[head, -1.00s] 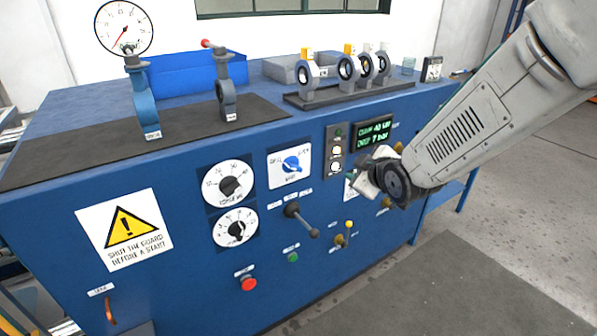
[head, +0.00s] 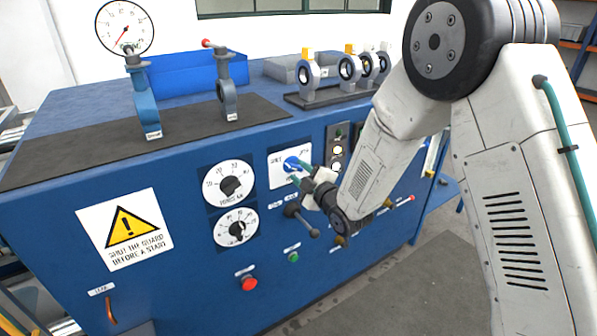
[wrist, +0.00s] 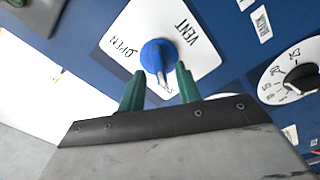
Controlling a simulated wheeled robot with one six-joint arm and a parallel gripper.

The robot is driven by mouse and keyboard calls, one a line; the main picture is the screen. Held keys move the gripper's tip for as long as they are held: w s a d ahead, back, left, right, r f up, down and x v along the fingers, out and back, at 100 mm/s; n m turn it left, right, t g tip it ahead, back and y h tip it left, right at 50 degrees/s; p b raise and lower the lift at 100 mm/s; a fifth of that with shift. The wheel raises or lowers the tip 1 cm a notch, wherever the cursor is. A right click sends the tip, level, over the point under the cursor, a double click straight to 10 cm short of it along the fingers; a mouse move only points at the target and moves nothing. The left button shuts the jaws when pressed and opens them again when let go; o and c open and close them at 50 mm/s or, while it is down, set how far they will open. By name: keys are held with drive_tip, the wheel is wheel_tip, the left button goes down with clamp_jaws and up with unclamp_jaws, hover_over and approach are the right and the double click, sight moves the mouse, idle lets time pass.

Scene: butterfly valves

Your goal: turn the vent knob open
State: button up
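The vent knob (head: 291,163) is a round blue knob on a white plate (head: 279,177) on the front of the blue bench. In the wrist view the knob (wrist: 157,52) sits just beyond my fingertips, with a pale pointer on the side facing my gripper. The plate (wrist: 193,73) reads VENT and OPEN there; other lettering is partly hidden by my fingers. My gripper (wrist: 161,72) is open, its two green fingers spread to either side of the knob's near edge. In the head view my gripper (head: 298,174) is right at the plate; contact cannot be told.
A grey-handled lever (head: 301,217) sticks out just below the plate. Black-pointer dials (head: 230,184) lie to the left, a red button (head: 249,283) and green button (head: 293,257) below. A row of valves (head: 347,70) stands on the bench top.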

drive_tip(key=shift+w+a, duration=0.4)
drive_tip(key=shift+w, duration=0.15)
clamp_jaws()
